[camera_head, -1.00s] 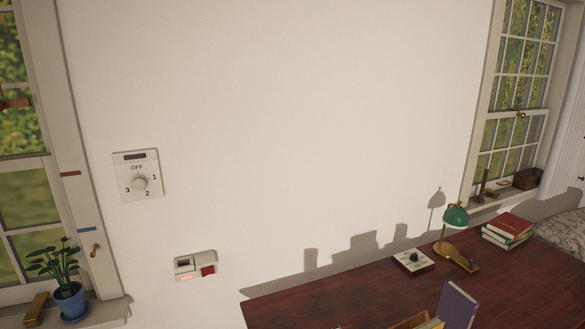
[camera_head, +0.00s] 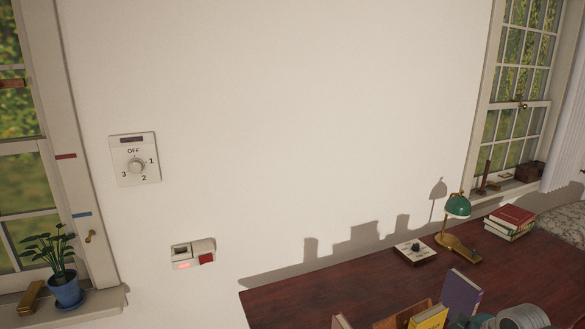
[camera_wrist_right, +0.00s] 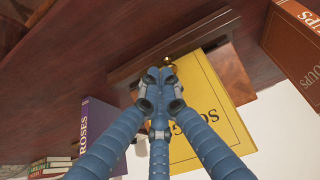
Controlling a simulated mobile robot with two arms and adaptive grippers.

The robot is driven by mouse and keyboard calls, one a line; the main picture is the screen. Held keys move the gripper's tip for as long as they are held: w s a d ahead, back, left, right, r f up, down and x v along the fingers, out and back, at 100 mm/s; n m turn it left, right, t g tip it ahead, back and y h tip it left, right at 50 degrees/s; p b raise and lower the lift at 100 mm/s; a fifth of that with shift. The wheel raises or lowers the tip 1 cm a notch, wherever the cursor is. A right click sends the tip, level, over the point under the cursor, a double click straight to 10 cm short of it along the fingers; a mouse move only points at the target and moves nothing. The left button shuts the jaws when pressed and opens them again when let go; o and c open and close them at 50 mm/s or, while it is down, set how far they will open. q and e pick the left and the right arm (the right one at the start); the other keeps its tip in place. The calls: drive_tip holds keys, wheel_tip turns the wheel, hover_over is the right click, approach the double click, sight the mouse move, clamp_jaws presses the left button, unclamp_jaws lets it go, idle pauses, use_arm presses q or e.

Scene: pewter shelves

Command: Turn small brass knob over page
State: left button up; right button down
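In the right wrist view, a small brass piece (camera_wrist_right: 184,58) shows just beyond my fingertips, against a dark wooden ledge; it looks like the knob, but it is mostly hidden. My right gripper (camera_wrist_right: 160,76) has its blue fingers drawn close together in front of it. I cannot tell whether they touch or hold it. A yellow book (camera_wrist_right: 206,105) lies right behind the fingers. No page can be made out. My left gripper is not in view.
A purple book (camera_wrist_right: 98,128) and a brown book (camera_wrist_right: 296,45) flank the gripper. In the head view, the dark red desk (camera_head: 300,300) bears a green lamp (camera_head: 457,206), a black-knobbed white box (camera_head: 416,251) and stacked books (camera_head: 511,221). A white dial (camera_head: 136,166) is on the wall.

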wheel_tip(320, 180, down, 2)
drive_tip(key=shift+f+b, duration=0.1)
drive_tip(key=shift+b, duration=0.2)
drive_tip(key=shift+w+a, duration=0.3)
drive_tip(key=shift+a, duration=0.05)
idle(0.7)
drive_tip(key=shift+a+r+p, duration=0.1)
drive_tip(key=shift+r+p, duration=0.1)
drive_tip(key=shift+p, duration=0.25)
drive_tip(key=shift+s+a+p, duration=0.35)
drive_tip(key=shift+a+p, duration=0.4)
drive_tip(key=shift+p, duration=1.4)
drive_tip(key=shift+s+f+p, duration=0.1)
drive_tip(key=shift+f+p, duration=0.05)
drive_tip(key=shift+p, duration=0.15)
